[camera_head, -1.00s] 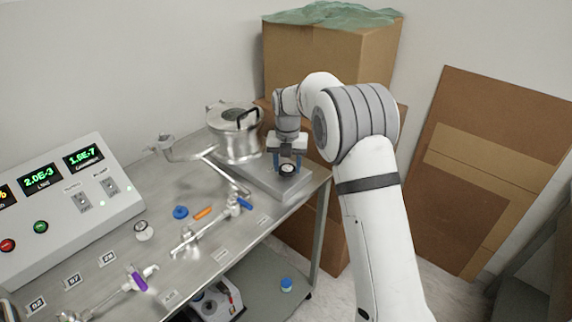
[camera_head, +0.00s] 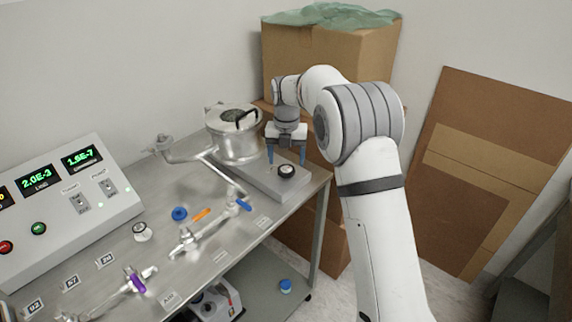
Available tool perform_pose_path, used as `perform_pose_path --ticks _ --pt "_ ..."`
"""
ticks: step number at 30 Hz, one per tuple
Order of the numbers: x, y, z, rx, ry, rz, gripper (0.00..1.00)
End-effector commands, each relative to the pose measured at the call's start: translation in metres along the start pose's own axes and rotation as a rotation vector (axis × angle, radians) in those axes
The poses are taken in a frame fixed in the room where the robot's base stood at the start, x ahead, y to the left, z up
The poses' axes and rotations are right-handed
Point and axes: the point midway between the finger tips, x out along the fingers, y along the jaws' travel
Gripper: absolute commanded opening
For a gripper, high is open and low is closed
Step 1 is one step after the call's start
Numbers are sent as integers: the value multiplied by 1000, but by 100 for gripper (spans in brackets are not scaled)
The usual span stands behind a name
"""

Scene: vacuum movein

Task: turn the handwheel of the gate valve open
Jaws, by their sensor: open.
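A small round black knob with a pale centre (camera_head: 286,171), which looks like the gate valve's handwheel, sits on a flat grey metal block (camera_head: 258,178) at the bench's right end. My gripper (camera_head: 286,159) points down with its two blue fingertips spread and nothing between them. It is just above and behind the knob in the camera_head view, and a gap shows between the tips and the knob. The exact height of the tips over the block is hard to tell.
A lidded metal chamber (camera_head: 234,136) stands close to the left of my gripper, with a pipe and fitting (camera_head: 185,153) beside it. Small valves with blue (camera_head: 243,204) and purple (camera_head: 137,284) handles lie nearer. Cardboard boxes (camera_head: 330,62) stand behind my arm.

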Motion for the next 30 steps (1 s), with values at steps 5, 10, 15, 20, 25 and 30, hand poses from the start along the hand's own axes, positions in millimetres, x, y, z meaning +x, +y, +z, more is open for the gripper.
perform_pose_path --ticks 5,10,15,20,25,30 --pt "-30 0 1 0 -4 1 70" --pt "-45 0 1 0 -1 0 70" --pt "-47 0 1 0 -1 0 70" --pt "-47 0 1 2 -1 0 70" --pt "-61 -14 -10 133 -12 5 70" --pt "-90 -51 -44 522 -41 26 70"
